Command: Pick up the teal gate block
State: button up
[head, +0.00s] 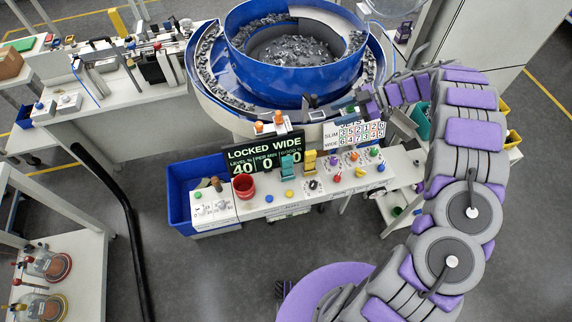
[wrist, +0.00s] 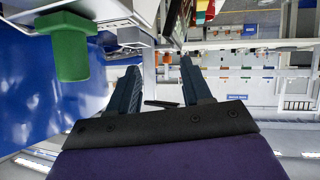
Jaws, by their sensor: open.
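A teal block (head: 287,166) stands upright on the white control console (head: 258,208), just left of a yellow block (head: 309,161). My gripper (wrist: 159,75) is open in the wrist view, with nothing visible between its two dark fingers. In the head view my arm reaches from the right over the console's back edge, and its end is small and partly lost against the blue bowl. The gripper is behind and above the teal block, apart from it. A green piece (wrist: 68,48) shows left of the fingers in the wrist view; I cannot tell whether it is the teal block.
The blue bowl feeder (head: 290,92) with dark parts stands behind the console. A display (head: 263,151) reads "LOCKED WIDE". A red cup (head: 244,186), several knobs and buttons crowd the console. A blue bin (head: 180,190) sits at its left end. Grey floor is open in front.

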jog(key=s+f+g, duration=0.2)
jog(key=s+g, duration=0.1)
jog(key=s, duration=0.2)
send_near(291, 157)
jog(key=a, duration=0.1)
jog(key=a+f, duration=0.1)
jog(key=shift+s+a+n, duration=0.35)
jog(key=shift+a+n, duration=0.05)
jog(key=x, duration=0.5)
jog(key=shift+s+d+f, duration=0.1)
jog(key=shift+f, duration=0.1)
jog(key=shift+a+f, duration=0.2)
jog(key=shift+a, duration=0.25)
grip_shut()
